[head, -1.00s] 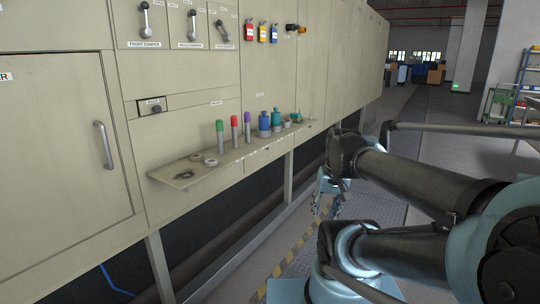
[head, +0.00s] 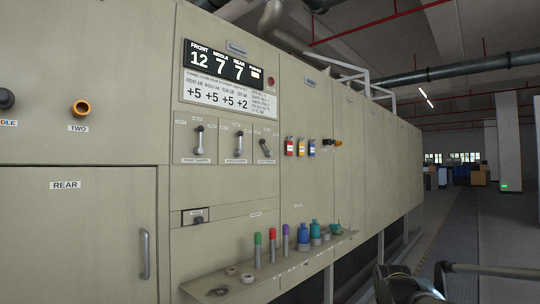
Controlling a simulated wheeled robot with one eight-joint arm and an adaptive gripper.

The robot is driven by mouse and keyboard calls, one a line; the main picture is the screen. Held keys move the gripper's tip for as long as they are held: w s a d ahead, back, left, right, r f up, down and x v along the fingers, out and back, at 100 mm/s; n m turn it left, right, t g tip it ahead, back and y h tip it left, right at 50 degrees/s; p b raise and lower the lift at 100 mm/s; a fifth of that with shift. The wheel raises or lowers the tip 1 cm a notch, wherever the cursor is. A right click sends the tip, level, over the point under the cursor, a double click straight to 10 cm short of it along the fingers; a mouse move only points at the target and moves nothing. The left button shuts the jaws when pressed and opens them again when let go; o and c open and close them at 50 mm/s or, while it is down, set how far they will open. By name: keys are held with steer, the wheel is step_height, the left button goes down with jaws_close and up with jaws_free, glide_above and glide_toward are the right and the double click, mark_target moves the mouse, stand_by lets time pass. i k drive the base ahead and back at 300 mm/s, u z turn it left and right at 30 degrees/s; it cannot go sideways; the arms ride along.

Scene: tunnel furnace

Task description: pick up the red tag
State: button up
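The red tag (head: 289,147) hangs on the beige furnace panel, at the left end of a short row of three tags. A yellow tag (head: 300,148) and a blue tag (head: 311,148) hang just right of it. My gripper is not in view. Only dark parts of my arm show at the lower right, well below and right of the tags.
A narrow shelf (head: 243,284) below the tags carries rings, several coloured-cap markers and blue and teal bottles. The aisle at the right is open.

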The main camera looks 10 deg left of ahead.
mark_target(289, 143)
steer(key=k, duration=1.1)
steer(key=z, duration=0.35)
steer(key=i, duration=1.6)
steer(key=u, duration=0.5)
